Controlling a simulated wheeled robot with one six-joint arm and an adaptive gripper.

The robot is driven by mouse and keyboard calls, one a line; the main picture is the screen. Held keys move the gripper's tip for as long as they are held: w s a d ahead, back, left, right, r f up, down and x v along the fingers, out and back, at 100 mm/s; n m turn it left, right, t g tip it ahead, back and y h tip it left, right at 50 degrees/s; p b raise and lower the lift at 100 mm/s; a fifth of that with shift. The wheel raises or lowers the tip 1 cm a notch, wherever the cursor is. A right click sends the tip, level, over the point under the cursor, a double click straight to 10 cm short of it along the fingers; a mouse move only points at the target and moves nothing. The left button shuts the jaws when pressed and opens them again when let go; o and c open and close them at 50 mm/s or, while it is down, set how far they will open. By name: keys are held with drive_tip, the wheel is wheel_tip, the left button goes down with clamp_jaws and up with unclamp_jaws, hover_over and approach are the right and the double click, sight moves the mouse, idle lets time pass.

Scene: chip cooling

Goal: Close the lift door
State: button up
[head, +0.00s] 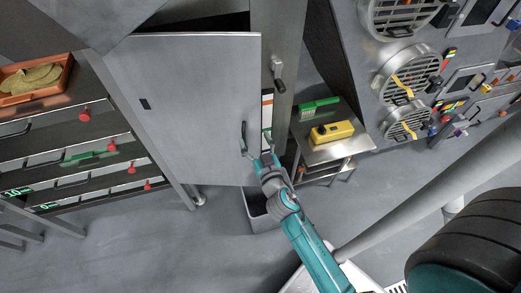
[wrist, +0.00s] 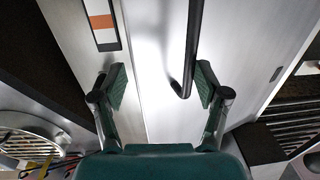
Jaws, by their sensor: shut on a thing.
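The lift door (head: 185,105) is a large flat grey metal panel left of centre in the head view. It also fills the middle of the wrist view (wrist: 235,50). A dark gap shows above its top edge; I cannot tell how far it stands from its frame. Its black bar handle (head: 244,133) is near the door's right edge and shows in the wrist view (wrist: 194,40). My gripper (head: 257,142) is at the handle, its fingers (wrist: 160,88) on either side of the bar. The fingers look apart, with the bar closer to the right one.
A grey post with a latch (head: 278,75) stands right of the door. A low metal table (head: 340,148) with a yellow case (head: 332,131) is to the right. A grey bin (head: 262,219) is below my gripper. Drawers (head: 80,155) are on the left. Floor is clear in front.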

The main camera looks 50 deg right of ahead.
drive_tip(key=s, duration=0.2)
drive_tip(key=shift+s+a+f, duration=0.1)
drive_tip(key=shift+s+a, duration=0.1)
drive_tip(key=shift+s, duration=0.2)
drive_tip(key=c, duration=0.5)
drive_tip(key=shift+o, duration=0.2)
drive_tip(key=shift+v, duration=0.85)
drive_tip(key=shift+a, duration=0.1)
